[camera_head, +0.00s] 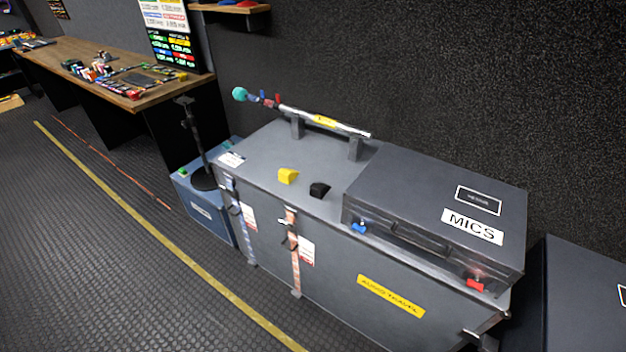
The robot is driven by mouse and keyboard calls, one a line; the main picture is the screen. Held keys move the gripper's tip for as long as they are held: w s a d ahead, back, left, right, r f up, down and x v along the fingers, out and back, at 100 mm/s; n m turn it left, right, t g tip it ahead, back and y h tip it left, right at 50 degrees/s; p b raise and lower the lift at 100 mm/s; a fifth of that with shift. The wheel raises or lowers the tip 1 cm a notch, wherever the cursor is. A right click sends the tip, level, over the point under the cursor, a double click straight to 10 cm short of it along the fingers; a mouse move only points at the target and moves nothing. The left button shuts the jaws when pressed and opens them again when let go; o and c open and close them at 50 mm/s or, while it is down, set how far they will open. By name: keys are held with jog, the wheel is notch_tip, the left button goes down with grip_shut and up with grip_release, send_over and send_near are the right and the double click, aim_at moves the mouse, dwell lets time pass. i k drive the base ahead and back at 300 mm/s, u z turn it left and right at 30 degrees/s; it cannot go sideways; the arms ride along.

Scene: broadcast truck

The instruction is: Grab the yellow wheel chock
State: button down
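A small yellow wheel chock (288,176) rests on top of the grey equipment case (258,152), near its front edge and left of the middle. A similar black block (319,190) sits just to its right, apart from it. The top of the chock is uncovered. My gripper and arm do not show in this view.
A closed grey MICS case (440,205) fills the right of the case top. A black stand (190,140) rises at left on a blue case (205,207). The floor at left is clear.

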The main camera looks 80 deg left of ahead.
aim_at(287, 175)
jog(key=u, duration=2.75)
